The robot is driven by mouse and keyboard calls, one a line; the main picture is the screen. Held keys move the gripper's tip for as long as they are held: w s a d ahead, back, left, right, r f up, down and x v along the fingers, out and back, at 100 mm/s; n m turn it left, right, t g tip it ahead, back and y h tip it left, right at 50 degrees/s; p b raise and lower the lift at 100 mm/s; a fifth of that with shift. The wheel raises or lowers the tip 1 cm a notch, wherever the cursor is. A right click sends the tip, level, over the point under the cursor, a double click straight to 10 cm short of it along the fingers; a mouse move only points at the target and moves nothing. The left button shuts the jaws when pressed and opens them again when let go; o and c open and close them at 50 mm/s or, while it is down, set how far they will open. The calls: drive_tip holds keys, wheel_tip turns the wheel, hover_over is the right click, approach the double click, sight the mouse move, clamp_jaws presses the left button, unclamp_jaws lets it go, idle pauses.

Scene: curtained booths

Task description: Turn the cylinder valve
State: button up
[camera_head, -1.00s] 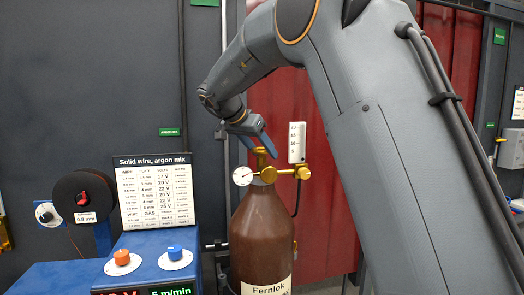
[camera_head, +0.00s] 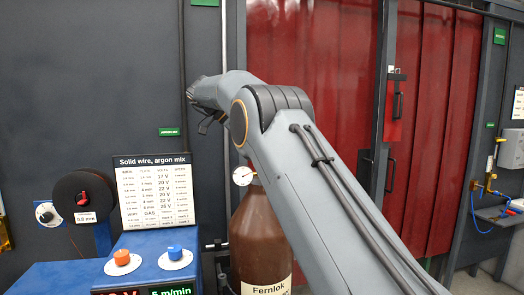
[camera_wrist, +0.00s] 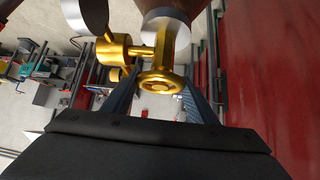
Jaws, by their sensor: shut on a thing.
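The brown gas cylinder (camera_head: 258,245) stands upright in the head view, its label partly visible. Its round white gauge (camera_head: 243,175) shows beside my arm. The brass valve is hidden behind my arm there. In the wrist view the round brass valve handwheel (camera_wrist: 160,80) sits between my two blue-grey fingers, with brass fittings to its left. My gripper (camera_wrist: 160,88) is shut on the handwheel. In the head view the fingers are hidden.
A blue machine (camera_head: 60,278) with an orange knob (camera_head: 122,257) and a blue knob (camera_head: 174,253) stands left of the cylinder. A settings chart (camera_head: 156,190) and a wire spool (camera_head: 84,198) are behind it. Red curtains (camera_head: 310,90) hang behind my arm.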

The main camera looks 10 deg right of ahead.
drive_tip(key=shift+m+g, duration=0.6)
drive_tip(key=shift+m, duration=0.1)
drive_tip(key=o, duration=1.1)
drive_tip(key=shift+n, duration=0.3)
